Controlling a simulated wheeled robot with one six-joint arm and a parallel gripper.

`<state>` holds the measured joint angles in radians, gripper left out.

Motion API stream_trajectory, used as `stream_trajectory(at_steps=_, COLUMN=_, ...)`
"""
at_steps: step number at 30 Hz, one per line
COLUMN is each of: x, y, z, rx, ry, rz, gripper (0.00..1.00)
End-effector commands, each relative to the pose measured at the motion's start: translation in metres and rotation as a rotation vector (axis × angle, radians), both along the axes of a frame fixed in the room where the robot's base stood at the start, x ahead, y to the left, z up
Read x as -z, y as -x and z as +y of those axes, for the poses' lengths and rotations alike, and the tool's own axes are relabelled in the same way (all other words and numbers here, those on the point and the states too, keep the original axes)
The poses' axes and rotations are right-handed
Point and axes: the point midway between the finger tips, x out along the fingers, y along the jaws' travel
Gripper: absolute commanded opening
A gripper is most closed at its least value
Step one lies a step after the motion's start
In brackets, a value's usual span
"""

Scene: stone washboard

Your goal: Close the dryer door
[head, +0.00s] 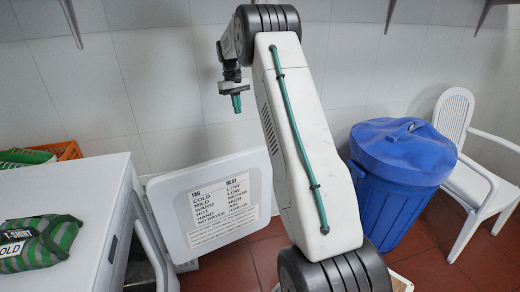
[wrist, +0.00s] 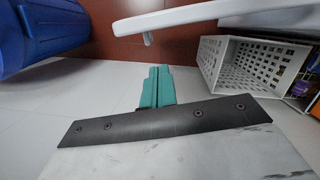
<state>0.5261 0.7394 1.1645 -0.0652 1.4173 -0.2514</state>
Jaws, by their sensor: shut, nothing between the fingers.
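The dryer (head: 85,180) is the white machine at the left of the head view. Its white door (head: 180,235) stands open to the right, with a heat-setting label on its face. In the wrist view, the door (wrist: 215,16) shows as a pale curved edge across the top, with a small prong below it. My gripper (head: 237,103) hangs above the door's upper edge in the head view, apart from it. Its teal fingers (wrist: 155,85) are shut and empty in the wrist view, with a gap to the door. The dryer's opening is mostly hidden.
A blue lidded bin (head: 398,165) stands right of my arm, with a white chair (head: 468,185) beside it. A striped T-shirt pack (head: 40,243) lies on the dryer, and an orange basket (head: 68,150) is behind it. A white basket (wrist: 250,65) shows in the wrist view.

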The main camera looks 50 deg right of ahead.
Motion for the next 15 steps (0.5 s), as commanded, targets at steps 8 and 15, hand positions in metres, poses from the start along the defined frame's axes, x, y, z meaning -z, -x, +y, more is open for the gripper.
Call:
stream_trajectory(at_steps=8, x=0.089, y=-0.006, z=-0.077, rx=0.043, ry=-0.026, rz=0.042, gripper=0.00)
stream_trajectory(at_steps=15, x=0.113, y=-0.003, z=-0.089, rx=0.049, ry=-0.031, rz=0.050, gripper=0.00)
